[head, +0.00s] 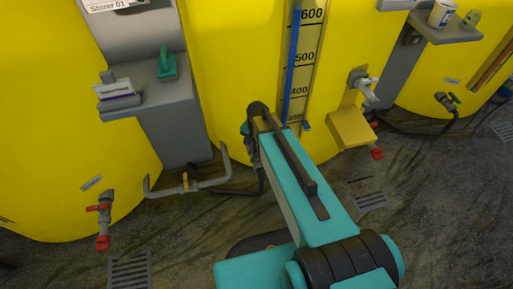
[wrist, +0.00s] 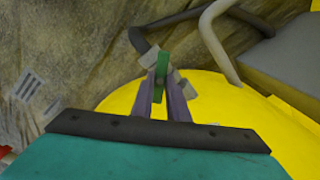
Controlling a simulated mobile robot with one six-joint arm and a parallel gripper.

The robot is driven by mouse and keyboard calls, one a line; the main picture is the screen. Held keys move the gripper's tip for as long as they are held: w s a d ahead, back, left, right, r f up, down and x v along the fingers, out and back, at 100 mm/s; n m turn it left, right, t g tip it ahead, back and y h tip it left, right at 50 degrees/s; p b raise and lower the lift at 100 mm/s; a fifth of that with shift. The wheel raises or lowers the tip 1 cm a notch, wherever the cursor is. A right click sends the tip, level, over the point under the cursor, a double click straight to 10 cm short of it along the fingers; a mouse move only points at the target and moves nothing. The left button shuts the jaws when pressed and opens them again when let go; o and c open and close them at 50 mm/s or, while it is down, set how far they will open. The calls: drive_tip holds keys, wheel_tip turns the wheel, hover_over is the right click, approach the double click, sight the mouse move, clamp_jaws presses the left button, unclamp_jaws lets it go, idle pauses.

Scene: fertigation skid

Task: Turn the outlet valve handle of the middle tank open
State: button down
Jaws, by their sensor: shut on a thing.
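The middle tank (head: 230,60) is yellow, with a level scale on its front. Its outlet valve is low on the front, mostly hidden behind my arm in the head view. In the wrist view a green valve handle (wrist: 162,66) stands between the two purple fingers of my gripper (wrist: 160,84), which is shut on it. Grey valve or pipe parts (wrist: 148,57) show around the handle. In the head view only a bit of green shows beside the end of my arm, and the fingers are hidden.
A grey bent pipe (head: 210,184) runs left of the valve; it also shows in the wrist view (wrist: 216,40). A grey stand (head: 172,120) is at the left tank. A yellow block (head: 351,128) juts out at right. Floor drains (head: 128,270) lie in front.

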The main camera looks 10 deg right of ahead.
drive_tip(key=n+p, duration=0.3)
drive_tip(key=n, duration=0.2)
drive_tip(key=shift+r, duration=0.15)
drive_tip(key=shift+n+p, duration=1.15)
drive_tip(key=shift+n, duration=1.05)
drive_tip(key=c, duration=1.7)
unclamp_jaws()
wheel_tip(320, 180, up, 14)
drive_tip(key=shift+f+p, duration=0.2)
drive_tip(key=shift+p, duration=0.95)
